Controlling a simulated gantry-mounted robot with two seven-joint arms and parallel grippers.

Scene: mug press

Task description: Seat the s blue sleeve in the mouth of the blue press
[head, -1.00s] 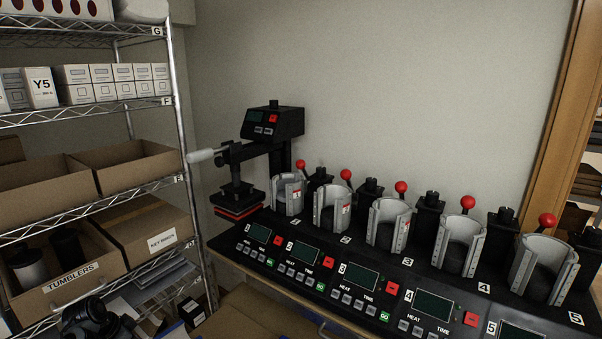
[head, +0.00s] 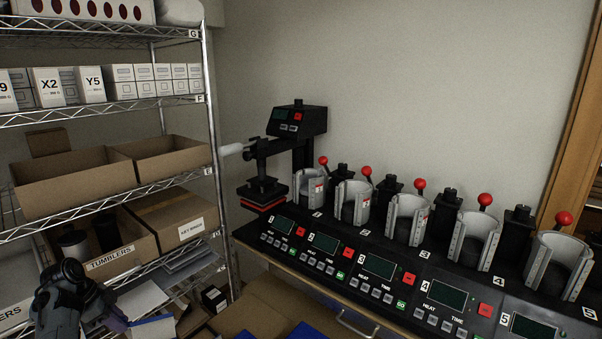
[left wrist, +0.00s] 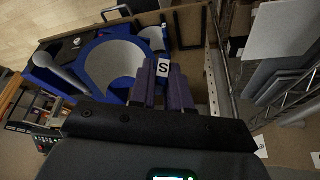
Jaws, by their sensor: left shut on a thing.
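My left gripper (head: 100,318) is at the bottom left of the head view, below the tumblers box. In the left wrist view its purple fingers (left wrist: 163,88) are shut on a piece with a white S tag, which I take for the s blue sleeve (left wrist: 163,67). Most of the piece is hidden by the fingers. Beyond it, to the left and below, a blue press (left wrist: 90,86) with a wide grey curved mouth (left wrist: 113,62) lies in an open box. Whether the sleeve touches the press I cannot tell. My right gripper is not seen.
A wire shelf (head: 210,120) with boxes stands at the left, near my left gripper. A tumblers box (head: 110,264) is just above it. A black bench press (head: 300,120) and a row of grey mug presses (head: 408,220) stand along the wall.

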